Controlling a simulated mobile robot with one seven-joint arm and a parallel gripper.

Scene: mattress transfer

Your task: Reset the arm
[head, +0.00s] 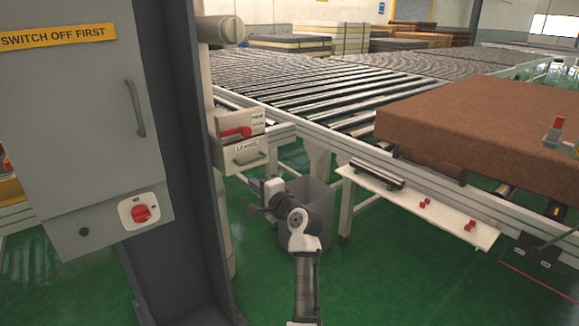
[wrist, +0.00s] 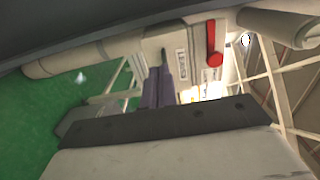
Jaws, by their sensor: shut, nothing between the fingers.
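My arm reaches up from the bottom middle of the head view. My gripper (head: 271,187) is at its far end, small and partly hidden by my wrist, in front of a grey bin and below the labelled boxes on the post. In the wrist view the dark purple fingers of my gripper (wrist: 160,84) are together, with nothing seen between them. They point toward the pale labelled boxes (wrist: 175,55) and the red handle (wrist: 214,45). The red handle also shows in the head view (head: 236,132).
A grey cabinet (head: 75,95) with a red rotary switch (head: 141,213) and a dark post (head: 185,130) stand at left. The grey bin (head: 318,205) is behind my arm. A roller conveyor (head: 300,85) carries a brown mattress (head: 470,120) at right. Green floor (head: 400,275) is open at lower right.

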